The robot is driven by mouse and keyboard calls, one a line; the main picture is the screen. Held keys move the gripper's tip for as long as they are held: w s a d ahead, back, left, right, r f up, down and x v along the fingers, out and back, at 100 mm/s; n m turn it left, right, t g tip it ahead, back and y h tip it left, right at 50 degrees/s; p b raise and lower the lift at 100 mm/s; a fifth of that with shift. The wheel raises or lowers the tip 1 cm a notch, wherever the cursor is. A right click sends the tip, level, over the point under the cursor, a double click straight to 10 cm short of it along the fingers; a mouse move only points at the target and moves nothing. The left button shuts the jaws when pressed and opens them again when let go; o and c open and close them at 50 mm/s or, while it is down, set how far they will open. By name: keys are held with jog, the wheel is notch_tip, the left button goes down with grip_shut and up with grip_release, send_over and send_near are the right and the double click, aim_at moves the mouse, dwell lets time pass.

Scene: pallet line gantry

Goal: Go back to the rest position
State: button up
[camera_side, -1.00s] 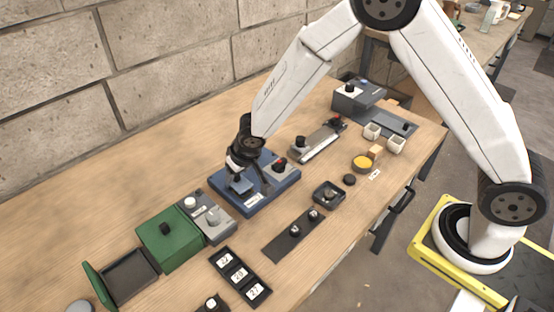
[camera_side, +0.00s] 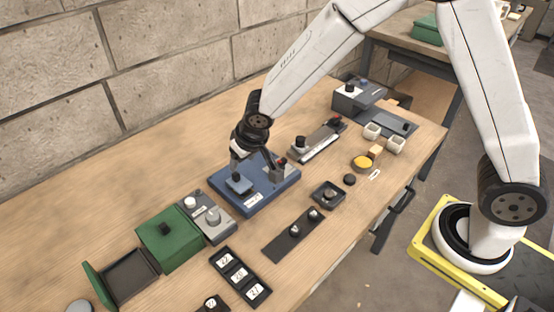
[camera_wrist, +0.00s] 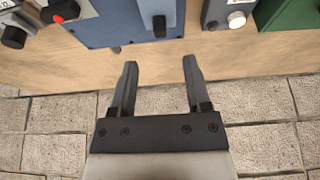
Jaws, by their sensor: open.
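My gripper (camera_side: 254,165) is over the blue base plate (camera_side: 262,198) on the wooden bench in the side view. In the wrist view my gripper (camera_wrist: 158,88) is open, with two dark fingers apart and nothing between them. The blue base plate (camera_wrist: 100,32) shows at the top of that view, beyond the fingertips. A grey-blue block (camera_side: 240,186) stands on the plate below my gripper. My gripper appears to be above the plate and clear of it; the exact gap is hard to tell.
A green box (camera_side: 170,238) and a grey knob unit (camera_side: 207,218) stand left of the plate. A grey device with a red part (camera_side: 318,142) lies to its right. A black tray with number tags (camera_side: 240,276) and a dark strip (camera_side: 290,235) lie in front. The brick wall (camera_side: 160,90) is behind.

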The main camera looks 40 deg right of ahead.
jog(key=s+d+r+g, duration=0.1)
jog(key=s+d, duration=0.5)
jog(key=s, duration=0.3)
jog(key=s+d+r, duration=0.2)
jog(key=s+d, duration=0.4)
jog(key=s, duration=0.2)
jog(key=shift+s+d+r+g, duration=0.3)
jog(key=shift+s+g, duration=0.1)
dwell(0.3)
